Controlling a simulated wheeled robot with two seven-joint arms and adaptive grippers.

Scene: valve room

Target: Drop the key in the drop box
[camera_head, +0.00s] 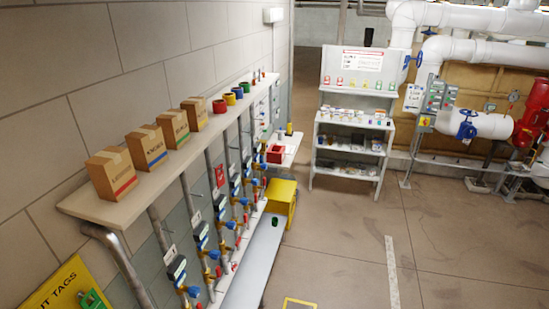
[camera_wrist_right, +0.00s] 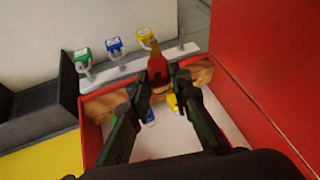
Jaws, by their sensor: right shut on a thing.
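My right gripper (camera_wrist_right: 158,85) is shut on a red piece with a brass-coloured tip, which I take for the key (camera_wrist_right: 158,68). It holds the key over an open box with red walls (camera_wrist_right: 255,75), which I take for the drop box. The box has a pale floor (camera_wrist_right: 165,140). The fingers hide part of the key and of the box's inside. My left gripper is not in view, and neither gripper shows in the head view. A small red box (camera_head: 276,154) sits on a white shelf in the head view; I cannot tell if it is the same box.
Green (camera_wrist_right: 83,55), blue (camera_wrist_right: 114,45) and yellow (camera_wrist_right: 146,35) tagged pieces stand on a pale ledge behind the box. A dark tray (camera_wrist_right: 40,120) and a yellow surface (camera_wrist_right: 45,155) lie to its left. A wall shelf (camera_head: 130,205) carries cartons. The floor (camera_head: 345,240) at right is mostly clear.

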